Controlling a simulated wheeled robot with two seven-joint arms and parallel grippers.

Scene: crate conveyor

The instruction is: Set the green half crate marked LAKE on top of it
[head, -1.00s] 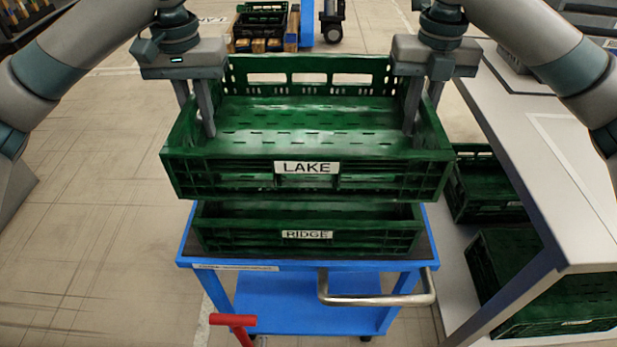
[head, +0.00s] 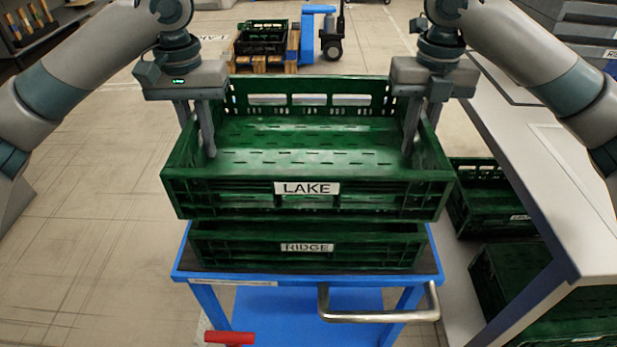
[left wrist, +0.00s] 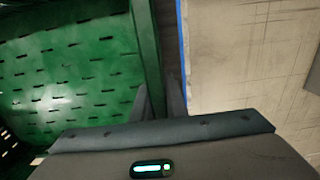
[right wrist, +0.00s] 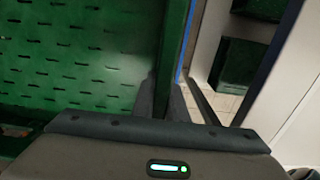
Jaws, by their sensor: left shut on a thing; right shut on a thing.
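The green half crate marked LAKE (head: 306,203) is empty and hangs level in the head view. My left gripper (head: 197,130) is shut on its left side wall, and my right gripper (head: 424,130) is shut on its right side wall. Both wrist views show the fingers straddling a wall, at the left gripper (left wrist: 160,103) and the right gripper (right wrist: 169,103). The green crate marked RIDGE (head: 306,260) stands directly below on the blue cart (head: 250,277). LAKE covers most of RIDGE's top. A dark band shows between them at the front; I cannot tell whether they touch.
A grey table (head: 560,190) stands close on the right, with green crates (head: 490,205) beneath it. The cart's metal handle (head: 380,315) and a red handle (head: 230,338) are in front. A pallet with a dark crate (head: 262,38) is at the back. Floor on the left is clear.

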